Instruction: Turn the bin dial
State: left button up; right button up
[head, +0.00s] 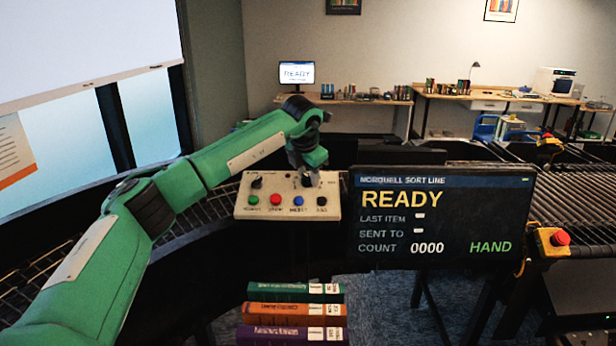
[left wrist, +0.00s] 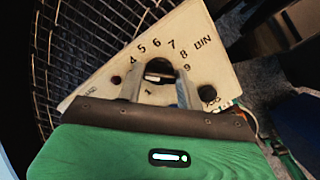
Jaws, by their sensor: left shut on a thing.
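The control panel (head: 245,205) is a cream box with coloured buttons along its front and a black knob (head: 257,183) at its left. My left gripper (head: 308,180) is over the panel's right part, pointing down, and is shut on the bin dial. In the left wrist view, the bin dial (left wrist: 158,68) shows dark between the fingers of the left gripper (left wrist: 160,78). Numbers around it and the word BIN show on the panel face (left wrist: 205,70). The dial's pointer is hidden, so its setting cannot be told. My right gripper is not in view.
A screen (head: 440,215) reading READY, count 0000 and HAND stands right of the panel. A red stop button (head: 560,238) is farther right. Several books (head: 292,312) are stacked in front of the panel. Roller conveyors (head: 575,190) run behind and to the right.

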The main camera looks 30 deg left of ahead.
pick_arm(q)
jog(key=m, duration=0.4)
jog(key=shift+r+m, duration=0.1)
jog(key=shift+m, duration=0.3)
jog(key=m, duration=0.5)
jog(key=shift+g+h+p, duration=0.3)
jog(key=shift+p, duration=0.1)
jog(key=m+p, duration=0.1)
jog(key=m, duration=0.5)
jog(key=shift+r+m, duration=0.1)
jog(key=shift+m, duration=0.3)
jog(key=shift+m+g+p, duration=0.5)
jog(key=shift+m+p, duration=0.2)
jog(key=shift+m, duration=1.4)
jog(key=o, duration=1)
jog(key=shift+s, duration=0.1)
